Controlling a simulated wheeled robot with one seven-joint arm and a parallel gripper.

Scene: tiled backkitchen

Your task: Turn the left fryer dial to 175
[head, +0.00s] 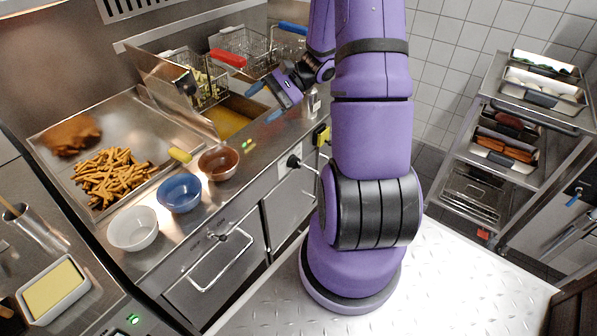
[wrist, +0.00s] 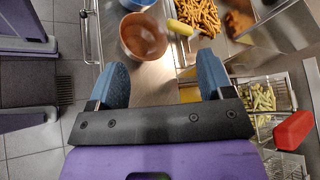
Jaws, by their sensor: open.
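The fryer, with a well of yellow oil (head: 228,122), is set in the steel counter in the head view. A round black knob (head: 293,161) sticks out of the front below the counter edge; I cannot tell whether it is the left fryer dial, and no scale or number is readable. Small green lights (head: 247,143) show near the front edge. My gripper (head: 264,101) is open and empty above the fryer front, its two blue fingers apart. In the wrist view my gripper (wrist: 162,78) points down over bare counter, close to the brown bowl (wrist: 143,36).
Fry baskets with a red handle (head: 228,58) and a blue handle (head: 293,28) stand behind my gripper. A blue bowl (head: 180,193), a white bowl (head: 133,228) and a tray of fries (head: 112,176) lie left. A rack (head: 500,130) stands right.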

